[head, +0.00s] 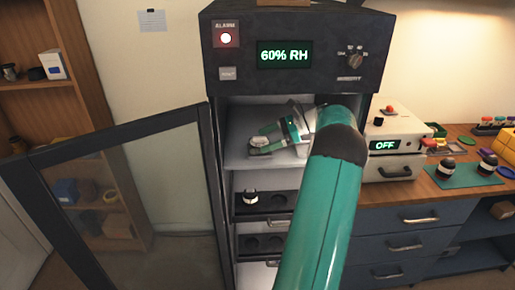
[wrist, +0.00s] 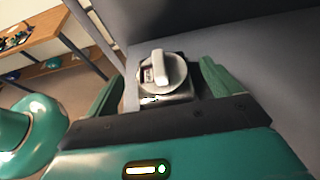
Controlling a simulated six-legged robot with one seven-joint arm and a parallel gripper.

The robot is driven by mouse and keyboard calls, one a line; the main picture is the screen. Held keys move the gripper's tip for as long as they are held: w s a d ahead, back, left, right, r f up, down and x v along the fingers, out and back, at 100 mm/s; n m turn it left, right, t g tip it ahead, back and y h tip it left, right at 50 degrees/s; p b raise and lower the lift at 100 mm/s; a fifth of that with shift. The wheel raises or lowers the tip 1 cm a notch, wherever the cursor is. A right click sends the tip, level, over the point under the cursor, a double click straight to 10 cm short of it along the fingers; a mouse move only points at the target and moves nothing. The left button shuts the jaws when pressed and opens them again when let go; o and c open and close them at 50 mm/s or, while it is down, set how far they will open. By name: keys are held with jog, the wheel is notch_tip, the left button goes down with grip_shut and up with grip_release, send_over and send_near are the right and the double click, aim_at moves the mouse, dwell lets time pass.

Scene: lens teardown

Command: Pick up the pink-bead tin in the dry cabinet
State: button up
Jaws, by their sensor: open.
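The dry cabinet (head: 300,20) stands open, and my arm reaches into its upper compartment. My gripper (head: 262,138) is there, low over the pale shelf (head: 236,158), with its fingers pointing left. In the wrist view my gripper (wrist: 163,73) is open, with one teal finger on each side of a small metal tin (wrist: 178,97). The tin has a round pale top with a raised bar across it. I see a gap on the left; I cannot tell whether the right finger touches it. No pink beads show.
The cabinet's glass door (head: 120,190) is swung open to the left. Below the shelf, a drawer (head: 275,203) holds a small black-and-white item (head: 250,198). A white device (head: 397,135) reading OFF and a workbench (head: 450,185) with several items stand to the right.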

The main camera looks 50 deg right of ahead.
aim_at(256, 141)
jog(key=x, duration=0.5)
jog(key=shift+d, duration=0.15)
jog(key=shift+s, duration=0.1)
jog(key=shift+c, duration=0.9)
jog(key=c, duration=0.9)
jog(key=shift+r, duration=0.2)
